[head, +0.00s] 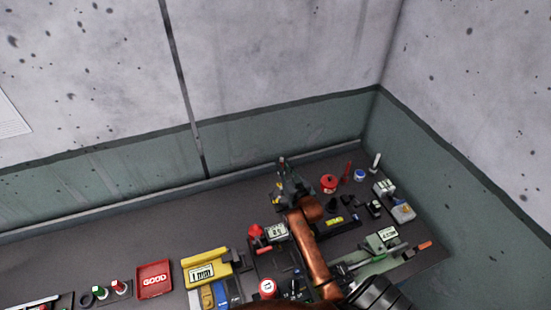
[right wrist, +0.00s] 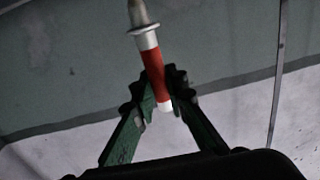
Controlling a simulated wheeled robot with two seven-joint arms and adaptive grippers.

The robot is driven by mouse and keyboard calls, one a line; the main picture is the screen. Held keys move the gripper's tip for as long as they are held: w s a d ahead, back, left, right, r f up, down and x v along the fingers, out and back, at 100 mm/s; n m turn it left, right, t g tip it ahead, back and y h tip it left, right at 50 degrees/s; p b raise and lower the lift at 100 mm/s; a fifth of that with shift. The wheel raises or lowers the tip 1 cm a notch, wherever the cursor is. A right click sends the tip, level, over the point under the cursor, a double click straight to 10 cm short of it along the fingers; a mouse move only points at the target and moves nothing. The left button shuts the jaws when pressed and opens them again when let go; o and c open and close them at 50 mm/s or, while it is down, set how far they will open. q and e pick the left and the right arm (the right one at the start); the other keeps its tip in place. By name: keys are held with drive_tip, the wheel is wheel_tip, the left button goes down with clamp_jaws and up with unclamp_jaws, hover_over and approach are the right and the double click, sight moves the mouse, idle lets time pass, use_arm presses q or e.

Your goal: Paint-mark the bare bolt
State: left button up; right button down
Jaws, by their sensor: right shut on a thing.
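My right gripper (head: 283,166) is raised near the back of the bench by the wall. In the right wrist view its green fingers (right wrist: 165,82) are shut on a slim paint marker (right wrist: 149,58), red with a white end and a silver collar and pale tip. The marker points up and slightly left in that view. In the head view the marker is too small to make out clearly. I cannot tell which thing is the bare bolt; the bolts are too small or hidden behind my right arm. My left gripper is not in view.
A red pot (head: 328,183), a red upright cylinder (head: 347,171) and a blue-and-white tin (head: 360,175) stand at the back right. A yellow device (head: 205,261) and a red GOOD tray (head: 154,279) are to the left. The back left of the bench is clear.

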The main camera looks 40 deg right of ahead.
drive_tip(key=shift+a, duration=0.1)
drive_tip(key=shift+r+p, duration=0.1)
drive_tip(key=shift+p, duration=0.2)
wheel_tip(320, 180, down, 3)
drive_tip(key=shift+s+f+b, duration=0.1)
drive_tip(key=shift+b, duration=0.75)
drive_tip(key=shift+f+b, duration=0.4)
drive_tip(key=shift+f, duration=0.75)
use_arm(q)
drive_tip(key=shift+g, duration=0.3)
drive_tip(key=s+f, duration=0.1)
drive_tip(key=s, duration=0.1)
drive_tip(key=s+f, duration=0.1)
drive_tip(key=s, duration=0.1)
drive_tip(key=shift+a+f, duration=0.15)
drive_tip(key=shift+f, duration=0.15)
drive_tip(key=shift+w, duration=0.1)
